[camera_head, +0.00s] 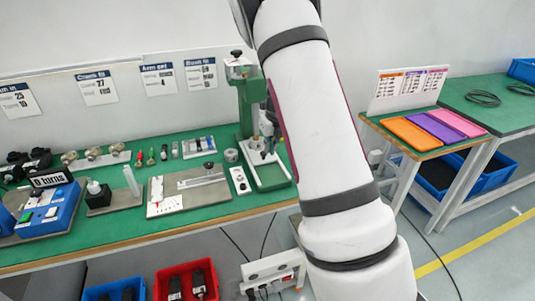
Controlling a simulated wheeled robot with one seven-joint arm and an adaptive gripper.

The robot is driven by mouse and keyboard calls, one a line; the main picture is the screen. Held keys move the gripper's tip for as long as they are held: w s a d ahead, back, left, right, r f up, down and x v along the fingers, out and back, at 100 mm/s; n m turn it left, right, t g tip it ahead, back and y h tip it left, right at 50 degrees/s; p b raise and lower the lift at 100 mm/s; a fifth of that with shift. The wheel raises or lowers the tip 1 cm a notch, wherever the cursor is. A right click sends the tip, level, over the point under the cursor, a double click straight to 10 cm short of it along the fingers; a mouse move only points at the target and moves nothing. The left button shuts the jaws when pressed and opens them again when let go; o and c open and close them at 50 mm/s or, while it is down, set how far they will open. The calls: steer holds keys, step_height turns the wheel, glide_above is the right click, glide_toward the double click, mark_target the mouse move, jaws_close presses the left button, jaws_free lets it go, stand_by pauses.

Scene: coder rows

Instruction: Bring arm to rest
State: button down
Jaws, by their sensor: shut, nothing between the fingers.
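My own arm crosses the picture from the bottom right up to the top middle, in front of the bench and the wall. The arm hides part of the right end of the left green bench (140,226).
The left bench holds a green press (249,105), a blue coder box (45,208), a metal plate and small tools. Right, a small table carries orange (411,133), purple and pink trays. Red (187,282) and blue bins stand below. A power strip (272,270) is low in front.

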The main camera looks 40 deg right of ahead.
steer(key=v, duration=0.8)
steer(key=s+a+r+n+y+p, duration=0.2)
steer(key=s+a+r+n, duration=1.25)
steer(key=a+n, duration=0.3)
steer(key=s+a+r+n+p, duration=0.1)
steer(key=s+a+n, duration=0.2)
steer(key=s+n, duration=0.7)
steer(key=s+a+r+n+h+p, duration=0.1)
steer(key=s+a+n, duration=0.2)
steer(key=s+n, duration=0.7)
steer(key=shift+t+h, duration=0.3)
